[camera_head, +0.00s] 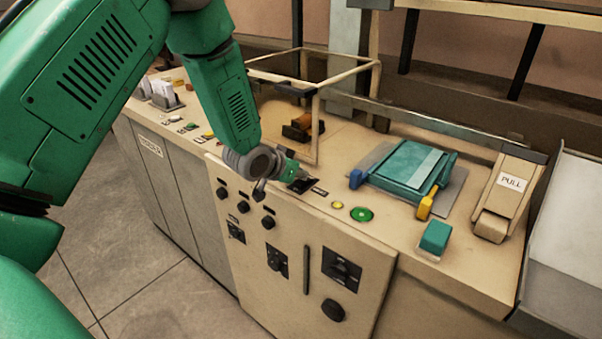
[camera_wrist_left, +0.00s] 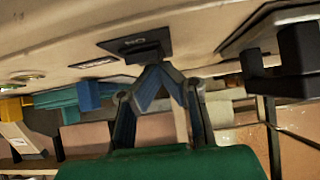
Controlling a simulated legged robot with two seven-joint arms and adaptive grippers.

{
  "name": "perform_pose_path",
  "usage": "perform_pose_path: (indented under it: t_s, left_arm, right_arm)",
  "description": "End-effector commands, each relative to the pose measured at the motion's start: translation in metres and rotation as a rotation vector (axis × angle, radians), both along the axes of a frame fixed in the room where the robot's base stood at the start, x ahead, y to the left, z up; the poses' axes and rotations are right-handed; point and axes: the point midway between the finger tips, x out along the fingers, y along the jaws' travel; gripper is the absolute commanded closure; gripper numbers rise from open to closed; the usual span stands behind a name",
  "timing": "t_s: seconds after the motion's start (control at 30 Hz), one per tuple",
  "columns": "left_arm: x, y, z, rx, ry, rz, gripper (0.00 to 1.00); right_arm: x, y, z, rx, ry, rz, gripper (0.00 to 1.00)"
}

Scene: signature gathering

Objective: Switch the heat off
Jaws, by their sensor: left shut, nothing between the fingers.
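A small black switch (camera_head: 302,186) sits on the beige console top, with a dark label beside it. In the left wrist view the black switch plate (camera_wrist_left: 118,46) shows upside down, with light lettering that seems to read ON. My left gripper (camera_head: 308,179) comes down onto this switch from the left. In the left wrist view its fingertips (camera_wrist_left: 157,68) are shut with nothing between them, right at the switch's protruding part. They look close to or touching it; I cannot tell which. My right gripper is not in view.
A glass-sided frame (camera_head: 316,95) stands behind the switch. To the right are a green button (camera_head: 362,214), a teal press (camera_head: 405,165) with blue and yellow parts, a teal block (camera_head: 435,238) and a PULL lever (camera_head: 511,183). Black knobs (camera_head: 268,222) are on the front panel.

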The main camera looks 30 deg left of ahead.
Motion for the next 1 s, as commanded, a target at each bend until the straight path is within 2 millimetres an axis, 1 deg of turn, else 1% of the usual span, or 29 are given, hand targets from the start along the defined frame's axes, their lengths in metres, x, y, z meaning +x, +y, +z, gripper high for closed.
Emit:
perform_pose_path:
  t_s: [0.17, 0.47, 0.77, 0.87, 0.97, 1.0]
  left_arm:
    - [-0.004, 0.0, -0.002, 0.001, 0.008, 0.0, 1.0]
    - [-0.019, 0.002, -0.006, 0.0, 0.014, 0.001, 1.0]
    - [-0.02, 0.002, -0.007, 0.001, 0.017, 0.001, 1.0]
    - [-0.019, 0.001, -0.004, 0.001, 0.017, 0.001, 1.0]
    - [-0.017, 0.0, 0.007, 0.0, 0.014, -0.001, 1.0]
    - [-0.015, -0.001, 0.013, 0.001, 0.012, -0.001, 1.0]
  right_arm:
    - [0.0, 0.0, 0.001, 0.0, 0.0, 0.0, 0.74]
    - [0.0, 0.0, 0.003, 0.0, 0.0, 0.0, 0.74]
    - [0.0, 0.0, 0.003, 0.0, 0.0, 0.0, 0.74]
    - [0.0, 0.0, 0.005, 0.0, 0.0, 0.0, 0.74]
    - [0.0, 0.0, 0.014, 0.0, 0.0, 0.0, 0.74]
    - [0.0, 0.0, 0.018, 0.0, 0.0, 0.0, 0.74]
